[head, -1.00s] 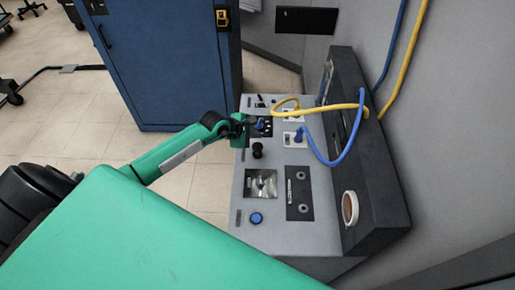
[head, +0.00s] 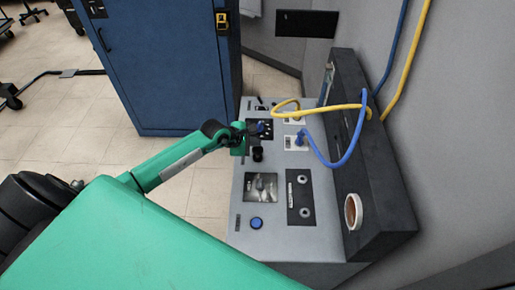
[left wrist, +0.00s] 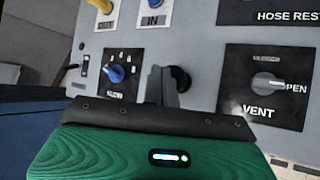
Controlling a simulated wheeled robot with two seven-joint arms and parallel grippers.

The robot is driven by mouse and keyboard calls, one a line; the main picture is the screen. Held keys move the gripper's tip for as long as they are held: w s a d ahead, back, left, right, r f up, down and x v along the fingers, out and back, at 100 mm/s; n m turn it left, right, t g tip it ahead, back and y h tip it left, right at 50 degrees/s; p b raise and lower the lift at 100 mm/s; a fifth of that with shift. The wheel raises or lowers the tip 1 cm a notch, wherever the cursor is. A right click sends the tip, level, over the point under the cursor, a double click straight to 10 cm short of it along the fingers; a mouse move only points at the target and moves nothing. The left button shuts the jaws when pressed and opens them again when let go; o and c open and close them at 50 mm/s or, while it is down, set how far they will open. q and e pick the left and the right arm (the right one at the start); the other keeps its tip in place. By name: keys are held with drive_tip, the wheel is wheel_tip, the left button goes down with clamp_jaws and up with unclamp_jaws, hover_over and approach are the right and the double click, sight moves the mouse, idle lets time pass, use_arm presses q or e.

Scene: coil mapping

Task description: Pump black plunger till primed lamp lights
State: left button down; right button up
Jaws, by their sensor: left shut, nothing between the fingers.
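The black plunger (head: 258,154) stands on the grey panel (head: 240,190) in the head view. In the left wrist view the plunger (left wrist: 181,77) is partly hidden behind the fingers. My left gripper (head: 248,130) is shut and empty. It is just left of the plunger and close to the blue selector knob (head: 262,128). The shut fingers also show in the left wrist view (left wrist: 163,77), in front of the plunger; I cannot tell whether they touch it. I cannot make out a primed lamp. My right gripper is not in view.
A yellow hose (head: 330,108) and a blue hose (head: 345,155) loop above the panel to its ports. The VENT knob (left wrist: 268,87) is right of the plunger in the left wrist view. A blue button (head: 257,223) and a tape roll (head: 353,212) are nearer. A blue cabinet (head: 165,75) stands behind.

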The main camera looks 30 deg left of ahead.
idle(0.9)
use_arm(q)
drive_tip(key=shift+f, duration=0.1)
idle(0.3)
drive_tip(key=shift+f+b, duration=0.35)
drive_tip(key=shift+b, duration=0.15)
